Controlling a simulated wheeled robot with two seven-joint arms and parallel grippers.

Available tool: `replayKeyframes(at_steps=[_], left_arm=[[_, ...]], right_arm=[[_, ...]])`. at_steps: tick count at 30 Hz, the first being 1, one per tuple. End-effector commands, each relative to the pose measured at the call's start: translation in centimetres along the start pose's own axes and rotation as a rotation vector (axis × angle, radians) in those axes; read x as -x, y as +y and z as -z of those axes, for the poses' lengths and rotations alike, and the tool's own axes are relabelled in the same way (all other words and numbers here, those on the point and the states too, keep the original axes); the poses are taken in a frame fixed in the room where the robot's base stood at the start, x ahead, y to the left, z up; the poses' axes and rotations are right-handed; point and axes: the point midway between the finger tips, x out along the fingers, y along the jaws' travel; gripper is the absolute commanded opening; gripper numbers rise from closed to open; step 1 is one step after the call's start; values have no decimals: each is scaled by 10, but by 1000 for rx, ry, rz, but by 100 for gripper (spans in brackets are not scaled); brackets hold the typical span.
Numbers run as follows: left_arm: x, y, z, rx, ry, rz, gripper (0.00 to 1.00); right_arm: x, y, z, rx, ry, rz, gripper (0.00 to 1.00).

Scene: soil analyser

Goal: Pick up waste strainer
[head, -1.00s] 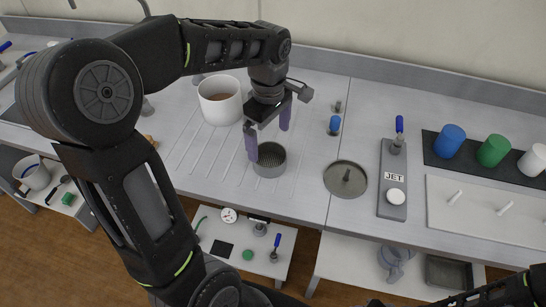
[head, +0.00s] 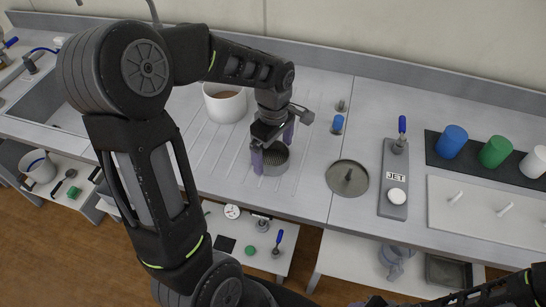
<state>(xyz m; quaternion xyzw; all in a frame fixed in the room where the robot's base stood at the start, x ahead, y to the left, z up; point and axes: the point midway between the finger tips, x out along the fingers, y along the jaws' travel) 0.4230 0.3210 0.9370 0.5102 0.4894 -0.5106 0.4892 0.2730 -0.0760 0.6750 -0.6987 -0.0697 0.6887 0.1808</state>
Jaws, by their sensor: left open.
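The waste strainer appears to be the round grey perforated cup (head: 274,168), standing upright on the ribbed drainboard of the counter. My left gripper (head: 272,151) is lowered over it, with purple fingers spread. One finger is at the strainer's left front side and the other at its right back side. I cannot tell whether either finger touches the wall. The gripper hides part of the strainer's far rim. Part of my right arm shows at the bottom right edge, but its gripper is not clearly visible.
A white pot (head: 226,108) with brown contents stands behind left. A flat round metal lid (head: 347,184) with a knob lies to the right. A blue-capped item (head: 337,124) stands behind it. A JET device (head: 394,170) and coloured cups are further right. A sink (head: 52,100) is at the left.

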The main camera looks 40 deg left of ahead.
Motion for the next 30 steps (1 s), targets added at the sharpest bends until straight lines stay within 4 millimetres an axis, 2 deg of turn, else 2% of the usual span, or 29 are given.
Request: replayKeyframes(at_steps=[5, 22, 30], left_arm=[[-14, 0, 0, 0, 0, 1, 100], [-14, 0, 0, 0, 0, -1, 100], [-14, 0, 0, 0, 0, -1, 78]], right_arm=[[2, 0, 0, -1, -1, -1, 43], [2, 0, 0, -1, -1, -1, 43], [2, 0, 0, -1, -1, -1, 43]])
